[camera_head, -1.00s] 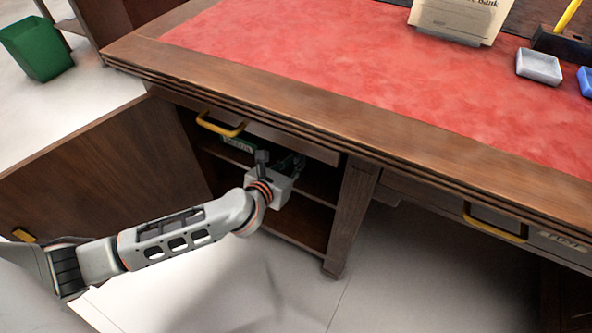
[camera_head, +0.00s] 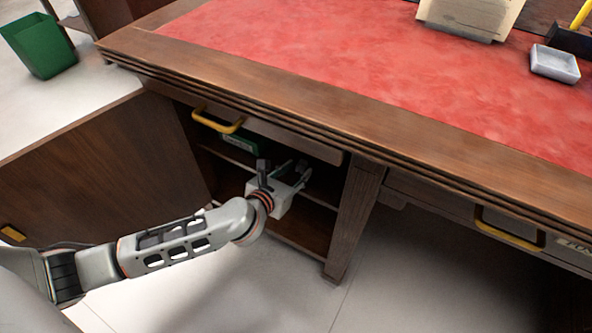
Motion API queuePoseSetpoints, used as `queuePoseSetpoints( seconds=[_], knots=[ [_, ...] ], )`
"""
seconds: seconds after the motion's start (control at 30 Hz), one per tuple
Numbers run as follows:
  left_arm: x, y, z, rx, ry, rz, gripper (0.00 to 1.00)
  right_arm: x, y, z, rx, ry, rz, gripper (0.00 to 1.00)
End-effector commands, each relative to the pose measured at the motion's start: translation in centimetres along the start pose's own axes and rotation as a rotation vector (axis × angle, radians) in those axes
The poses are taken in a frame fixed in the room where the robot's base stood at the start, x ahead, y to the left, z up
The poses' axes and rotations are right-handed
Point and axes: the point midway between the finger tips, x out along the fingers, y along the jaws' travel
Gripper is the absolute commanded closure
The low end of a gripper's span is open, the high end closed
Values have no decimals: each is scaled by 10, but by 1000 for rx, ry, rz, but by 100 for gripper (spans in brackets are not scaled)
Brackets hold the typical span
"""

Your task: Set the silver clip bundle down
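My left gripper (camera_head: 283,168) reaches into the open cabinet under the desk, at the front of the upper shelf opening. Its two fingers stand apart and point inward, so it looks open. I cannot make out a silver clip bundle between the fingers or on the shelf (camera_head: 232,153); the gripper body and the shadow inside may hide it. My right gripper is not in view.
A green box (camera_head: 238,140) stands on the shelf, left of the gripper. The cabinet door (camera_head: 110,170) hangs open at left. The drawer with a yellow handle (camera_head: 218,121) is just above. A grey tray (camera_head: 555,64) sits on the red desktop (camera_head: 330,75).

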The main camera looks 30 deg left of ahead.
Motion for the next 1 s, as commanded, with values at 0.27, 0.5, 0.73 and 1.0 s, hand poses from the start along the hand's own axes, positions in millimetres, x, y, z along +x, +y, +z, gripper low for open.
queuePoseSetpoints(
  seconds=[0.27, 0.5, 0.73, 1.0],
  knots=[
    [-1, 0, 3, 1, -2, 0, 67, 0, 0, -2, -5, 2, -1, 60],
    [-25, 0, 9, 1, -6, -1, 67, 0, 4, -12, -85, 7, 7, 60],
    [-69, 0, 11, 0, -7, -1, 67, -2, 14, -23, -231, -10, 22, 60],
    [-109, 0, 7, 1, -4, 0, 67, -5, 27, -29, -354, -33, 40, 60]
  ],
)
